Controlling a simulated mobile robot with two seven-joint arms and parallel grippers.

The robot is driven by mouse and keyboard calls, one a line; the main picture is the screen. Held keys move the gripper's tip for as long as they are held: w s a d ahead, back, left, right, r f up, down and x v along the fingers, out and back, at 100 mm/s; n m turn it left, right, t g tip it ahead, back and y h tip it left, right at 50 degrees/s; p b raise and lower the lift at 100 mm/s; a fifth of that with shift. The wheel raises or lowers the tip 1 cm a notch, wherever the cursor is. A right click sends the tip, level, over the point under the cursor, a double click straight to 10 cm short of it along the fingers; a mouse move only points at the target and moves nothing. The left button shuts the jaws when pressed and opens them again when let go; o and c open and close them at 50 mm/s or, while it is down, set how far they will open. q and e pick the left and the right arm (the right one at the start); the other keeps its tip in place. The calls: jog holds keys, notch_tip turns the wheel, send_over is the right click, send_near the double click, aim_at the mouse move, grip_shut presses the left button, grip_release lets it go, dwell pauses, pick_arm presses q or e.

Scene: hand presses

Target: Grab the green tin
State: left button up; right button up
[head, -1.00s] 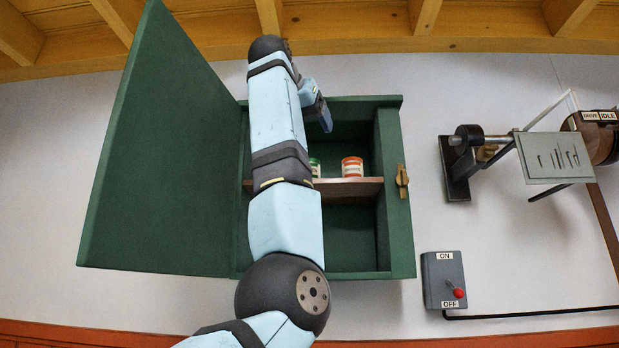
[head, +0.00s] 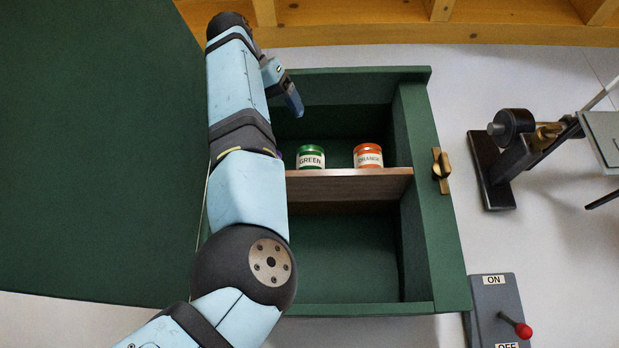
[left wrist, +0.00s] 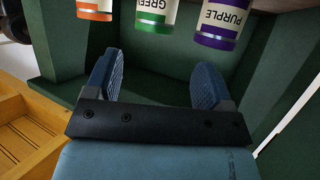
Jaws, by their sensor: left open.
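The green tin (head: 310,157), labelled GREEN, stands upright on the shelf inside the open green cabinet. In the left wrist view the green tin (left wrist: 154,14) appears upside down at the top edge, partly cut off. My left gripper (head: 292,108) is up in the cabinet's upper opening, above and a little left of the green tin in the head view. In the left wrist view its two fingers (left wrist: 158,72) are spread and empty, with the tin beyond the gap between them and not touched. My right gripper does not show.
An orange tin (head: 368,156) stands right of the green one on the wooden shelf (head: 350,185). The cabinet door (head: 90,150) hangs open at left. A switch box (head: 497,310) is at lower right.

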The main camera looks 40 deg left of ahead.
aim_at(303, 151)
pick_arm(q)
jog(key=p+x, duration=0.1)
jog(key=x, duration=0.1)
jog(key=p+x, duration=0.4)
jog(key=x, duration=0.1)
jog(key=shift+w+d+r, duration=0.1)
jog(key=shift+w+r, duration=0.05)
jog(key=shift+r, duration=0.1)
jog(key=shift+w+f, duration=0.2)
jog(key=shift+w, duration=0.05)
jog(key=shift+f+p, duration=0.1)
jog(key=shift+p, duration=0.35)
jog(key=shift+w+d+p, duration=0.1)
jog(key=shift+w+p, duration=0.1)
jog(key=shift+p, duration=0.15)
jog(key=p+x, duration=0.4)
jog(key=p, duration=0.2)
jog(key=shift+w, duration=0.25)
jog(key=shift+f+p, duration=0.2)
jog(key=shift+p, duration=0.4)
jog(key=shift+f, duration=0.1)
jog(key=shift+w+f, duration=0.15)
jog(key=shift+c, duration=0.4)
jog(key=c, duration=0.7)
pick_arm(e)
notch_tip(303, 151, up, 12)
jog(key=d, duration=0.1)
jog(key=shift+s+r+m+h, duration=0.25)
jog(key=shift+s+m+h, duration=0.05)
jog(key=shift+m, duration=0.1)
